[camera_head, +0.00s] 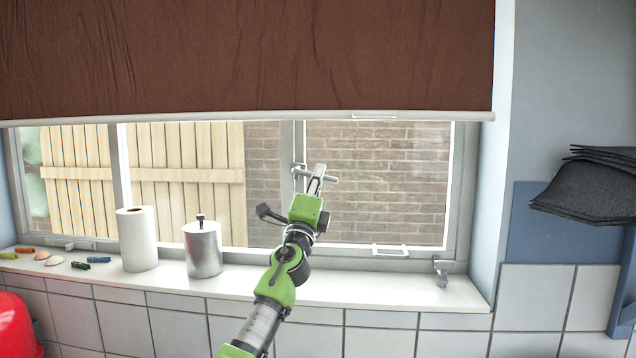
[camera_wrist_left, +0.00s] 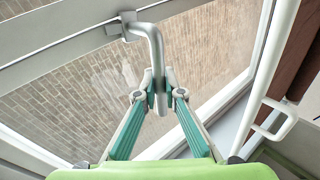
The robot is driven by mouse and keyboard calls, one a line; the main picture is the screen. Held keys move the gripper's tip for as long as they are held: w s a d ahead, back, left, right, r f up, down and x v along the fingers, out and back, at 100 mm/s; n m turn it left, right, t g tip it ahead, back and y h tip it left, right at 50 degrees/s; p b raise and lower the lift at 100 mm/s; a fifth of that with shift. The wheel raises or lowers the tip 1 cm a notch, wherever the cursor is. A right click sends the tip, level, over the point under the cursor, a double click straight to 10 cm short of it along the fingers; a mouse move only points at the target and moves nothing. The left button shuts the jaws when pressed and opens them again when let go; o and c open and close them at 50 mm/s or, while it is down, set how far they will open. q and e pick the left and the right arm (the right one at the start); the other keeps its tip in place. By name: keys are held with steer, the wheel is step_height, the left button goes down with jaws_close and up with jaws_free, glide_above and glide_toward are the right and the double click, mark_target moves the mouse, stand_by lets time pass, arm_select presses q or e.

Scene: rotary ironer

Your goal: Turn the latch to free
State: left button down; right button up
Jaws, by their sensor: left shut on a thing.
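The latch (camera_head: 299,170) is a pale metal handle on the upright frame between the window panes. In the left wrist view it is a bent silver bar (camera_wrist_left: 154,42) coming out from a mount on the frame, its free end pointing down toward my fingers. My left gripper (camera_head: 318,180) reaches up in front of the right pane. In the left wrist view its teal-sided fingers (camera_wrist_left: 160,93) are shut on the free end of the latch, one on each side. My right gripper is not in view.
A brown blind (camera_head: 245,60) hangs above. The sill (camera_head: 330,293) holds a paper roll (camera_head: 137,240), a metal canister (camera_head: 203,250) and small coloured items at the left. A white handle (camera_head: 390,251) sits low on the right pane. Dark folded cloths (camera_head: 590,185) are at the right.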

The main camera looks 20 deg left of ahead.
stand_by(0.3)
arm_select(q)
steer(key=c, duration=2.1)
jaws_free()
steer(key=shift+c, duration=0.2)
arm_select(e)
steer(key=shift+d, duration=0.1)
arm_select(q)
steer(key=v, duration=1.2)
steer(key=shift+f, duration=0.15)
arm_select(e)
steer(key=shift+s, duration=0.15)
